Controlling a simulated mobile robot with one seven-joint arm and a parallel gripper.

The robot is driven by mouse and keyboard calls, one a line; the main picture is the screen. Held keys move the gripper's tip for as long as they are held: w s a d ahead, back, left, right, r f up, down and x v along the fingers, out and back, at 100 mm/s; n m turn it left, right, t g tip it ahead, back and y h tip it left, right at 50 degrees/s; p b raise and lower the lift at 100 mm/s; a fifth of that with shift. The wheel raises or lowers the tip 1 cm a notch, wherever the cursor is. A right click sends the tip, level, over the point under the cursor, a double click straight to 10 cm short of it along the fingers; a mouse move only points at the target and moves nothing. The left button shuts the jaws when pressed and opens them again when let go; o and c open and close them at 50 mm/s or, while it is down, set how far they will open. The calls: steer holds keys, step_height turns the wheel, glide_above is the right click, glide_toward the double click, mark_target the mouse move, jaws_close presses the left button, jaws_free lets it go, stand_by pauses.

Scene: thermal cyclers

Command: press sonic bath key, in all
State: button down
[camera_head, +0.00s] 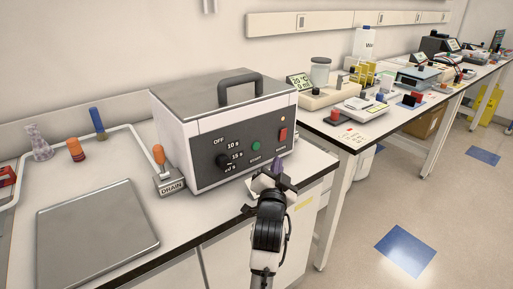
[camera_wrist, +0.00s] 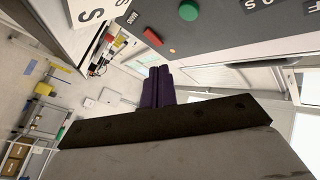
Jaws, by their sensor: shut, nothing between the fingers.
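My gripper (camera_head: 277,164) is shut and empty, with purple fingers, in front of the panel's lower right, below the red switch. The wrist view shows the fingers (camera_wrist: 157,86) apart from the green button (camera_wrist: 189,10) and the red switch (camera_wrist: 152,37).
A DRAIN block (camera_head: 170,186) with an orange lever stands left of the bath. A metal plate (camera_head: 98,232), an orange-capped item (camera_head: 75,150) and a glass flask (camera_head: 40,145) are further left. A second bench (camera_head: 345,138) with several instruments is at right, across a gap.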

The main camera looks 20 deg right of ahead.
steer(key=shift+w+a+b, duration=0.2)
steer(key=shift+w+a, duration=0.2)
steer(key=shift+w, duration=0.65)
steer(key=shift+w+a+b, duration=0.15)
steer(key=shift+w+a, duration=0.2)
steer(key=shift+w, duration=0.65)
steer(key=shift+w+a+b, duration=0.2)
steer(key=shift+w+a, duration=0.2)
steer(key=shift+w, duration=0.65)
steer(key=shift+w+a, duration=0.15)
steer(key=shift+w, duration=0.25)
steer(key=shift+w+a+b, duration=0.15)
steer(key=shift+w+b, duration=0.2)
steer(key=shift+s, duration=0.15)
stand_by(0.3)
steer(key=shift+s+d, duration=0.25)
steer(key=shift+s, duration=0.35)
steer(key=s, duration=0.1)
steer(key=s+d, duration=0.1)
steer(key=s, duration=0.1)
steer(key=s+p, duration=0.1)
steer(key=shift+s+d, duration=0.4)
